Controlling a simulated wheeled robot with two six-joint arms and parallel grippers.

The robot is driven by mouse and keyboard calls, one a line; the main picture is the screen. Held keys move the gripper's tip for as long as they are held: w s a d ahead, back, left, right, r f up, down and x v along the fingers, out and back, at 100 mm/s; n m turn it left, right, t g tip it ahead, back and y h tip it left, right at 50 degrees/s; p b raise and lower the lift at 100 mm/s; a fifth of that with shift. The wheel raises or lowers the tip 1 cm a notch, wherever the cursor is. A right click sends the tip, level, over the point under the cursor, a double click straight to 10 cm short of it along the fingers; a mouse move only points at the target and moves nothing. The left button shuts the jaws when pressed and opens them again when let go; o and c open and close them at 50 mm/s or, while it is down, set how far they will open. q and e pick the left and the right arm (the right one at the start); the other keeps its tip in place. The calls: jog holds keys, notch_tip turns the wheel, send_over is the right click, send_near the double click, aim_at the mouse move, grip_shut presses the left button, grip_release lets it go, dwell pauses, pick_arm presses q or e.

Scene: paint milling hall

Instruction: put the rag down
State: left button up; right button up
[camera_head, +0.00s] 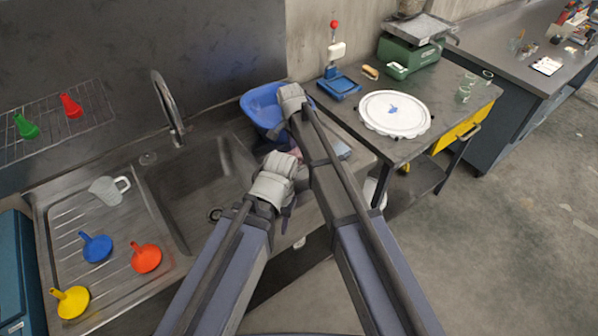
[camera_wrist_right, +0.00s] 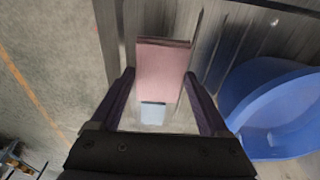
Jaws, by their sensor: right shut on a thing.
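The pink rag (camera_wrist_right: 162,68) shows between the two dark fingers of my right gripper (camera_wrist_right: 159,76) in the right wrist view. The gripper is shut on it. A small light-blue piece (camera_wrist_right: 152,113) shows at the rag's near edge; I cannot tell what it is. In the head view only a bit of pink (camera_head: 296,152) shows behind my arms, at the sink's right end near the blue basin (camera_head: 262,106). My left arm's folded link stands in front of the sink, and its fingers cannot be made out.
The basin (camera_wrist_right: 270,110) lies close on the right in the wrist view. The sink unit (camera_head: 165,262) holds a jug (camera_head: 108,189) and several coloured funnels. The side table (camera_head: 420,140) carries a round white lid (camera_head: 394,114) and a green scale (camera_head: 408,54). Floor at right is open.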

aim_at(300, 174)
jog(key=shift+f+b, duration=3.45)
jog(key=shift+f, duration=0.55)
jog(key=shift+r, duration=0.1)
jog(key=o, duration=1.1)
jog(key=shift+c, duration=0.2)
pick_arm(q)
notch_tip(300, 174, down, 8)
jog(key=shift+f, duration=0.1)
pick_arm(e)
jog(key=shift+f, duration=0.2)
jog(key=r+p, duration=0.2)
jog(key=s+r+p, duration=0.1)
jog(key=r+p, duration=0.2)
jog(key=a+r+p, duration=0.1)
jog(key=r+p, duration=0.1)
jog(key=shift+s+r+p, duration=0.15)
jog(key=shift+r+p, duration=0.15)
jog(key=shift+r, duration=0.1)
pick_arm(q)
notch_tip(300, 174, up, 8)
jog(key=shift+f, duration=0.15)
